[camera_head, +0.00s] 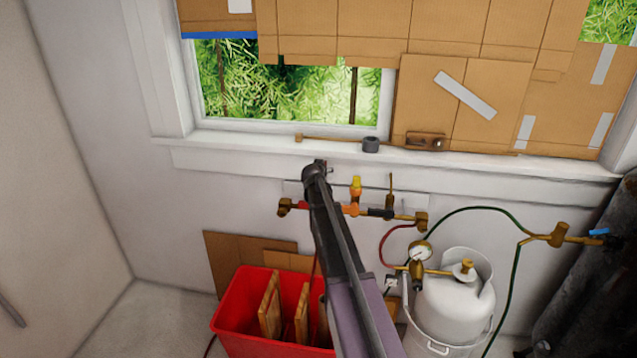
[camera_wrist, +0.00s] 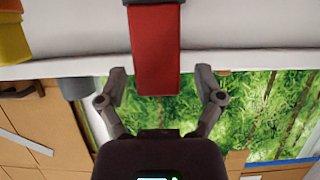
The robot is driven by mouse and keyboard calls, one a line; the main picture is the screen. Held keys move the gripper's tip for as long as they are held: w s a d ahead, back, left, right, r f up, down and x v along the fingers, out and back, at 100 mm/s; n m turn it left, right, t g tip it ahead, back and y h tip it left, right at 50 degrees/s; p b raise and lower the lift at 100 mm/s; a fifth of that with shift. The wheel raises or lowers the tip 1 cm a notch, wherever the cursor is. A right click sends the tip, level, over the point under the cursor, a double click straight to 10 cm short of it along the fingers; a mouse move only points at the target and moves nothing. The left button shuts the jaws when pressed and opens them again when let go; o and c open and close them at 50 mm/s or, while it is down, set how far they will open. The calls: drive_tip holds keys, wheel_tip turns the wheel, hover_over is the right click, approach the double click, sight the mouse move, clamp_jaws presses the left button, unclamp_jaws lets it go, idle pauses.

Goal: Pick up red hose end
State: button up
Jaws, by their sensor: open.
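A red block-shaped piece (camera_wrist: 157,50) comes down from the top of the wrist view; I cannot tell for sure that it is the red hose end. Its lower end reaches between the two fingertips of my gripper (camera_wrist: 161,84), with a gap on each side. My gripper is open and holds nothing. In the head view, my gripper (camera_head: 318,168) is in front of the wall below the window sill. A bit of red (camera_head: 303,205) shows just left of my arm on the brass manifold (camera_head: 285,207); my arm hides part of it.
A yellow-orange valve handle (camera_head: 355,187) stands right of my arm and shows in the wrist view (camera_wrist: 14,38). A thin red hose (camera_head: 390,240) runs near the gauge (camera_head: 421,251) and white gas tank (camera_head: 455,300). A red bin (camera_head: 232,318) stands below. The sill (camera_head: 230,140) is close.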

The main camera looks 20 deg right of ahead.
idle(0.5)
clamp_jaws()
drive_tip(key=shift+r, duration=0.15)
wheel_tip(320, 180, up, 3)
drive_tip(key=p, duration=0.3)
drive_tip(key=shift+r, duration=0.15)
drive_tip(key=shift+s+r+p, duration=0.2)
drive_tip(key=shift+r+p, duration=0.05)
drive_tip(key=shift+p, duration=0.3)
drive_tip(key=s+a, duration=0.2)
drive_tip(key=s, duration=0.5)
drive_tip(key=s+a+r, duration=0.1)
drive_tip(key=s+a, duration=0.1)
drive_tip(key=s, duration=0.6)
drive_tip(key=shift+a+p, duration=0.35)
drive_tip(key=shift+p, duration=0.1)
drive_tip(key=shift+s, duration=0.15)
